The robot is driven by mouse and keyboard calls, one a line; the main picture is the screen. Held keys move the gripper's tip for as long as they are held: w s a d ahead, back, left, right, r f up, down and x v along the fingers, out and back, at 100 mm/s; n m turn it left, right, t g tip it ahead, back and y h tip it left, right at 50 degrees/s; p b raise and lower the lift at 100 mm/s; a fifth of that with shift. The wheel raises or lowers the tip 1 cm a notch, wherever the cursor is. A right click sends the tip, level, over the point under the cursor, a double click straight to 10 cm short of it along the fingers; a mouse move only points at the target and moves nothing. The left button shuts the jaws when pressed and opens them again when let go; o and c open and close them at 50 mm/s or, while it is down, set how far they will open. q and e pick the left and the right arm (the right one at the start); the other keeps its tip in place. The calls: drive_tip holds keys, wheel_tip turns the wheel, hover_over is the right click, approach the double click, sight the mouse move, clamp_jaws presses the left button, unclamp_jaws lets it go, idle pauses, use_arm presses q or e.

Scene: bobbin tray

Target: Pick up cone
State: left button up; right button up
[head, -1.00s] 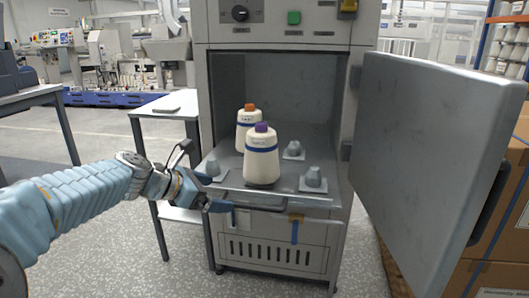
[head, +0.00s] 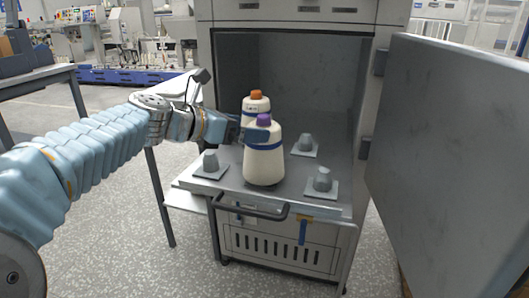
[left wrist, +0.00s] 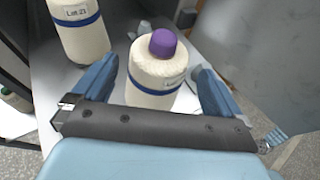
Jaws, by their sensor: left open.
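The front cone (head: 264,163) is cream with a blue band and a purple top, and stands upright on the tray (head: 225,187). The rear cone (head: 256,102) is cream with an orange top and stands behind it. My left gripper (head: 256,133) is at the upper part of the front cone, coming from the left. In the left wrist view, the purple-topped cone (left wrist: 154,78) lies between the open blue fingers, one on each side, and its lower part is hidden. The orange-topped cone also shows at upper left (left wrist: 80,28). My right gripper is not in view.
Empty grey pegs stand on the tray at left (head: 210,161), back right (head: 306,143) and front right (head: 322,180). The cabinet door (head: 450,150) is open at right. A dark handle (head: 250,211) runs along the tray's front. A side table stands at left.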

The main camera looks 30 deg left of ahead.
use_arm(q)
drive_tip(key=x, duration=0.6)
drive_tip(key=shift+w+f, duration=0.1)
drive_tip(key=shift+f, duration=0.35)
drive_tip(key=c, duration=1.4)
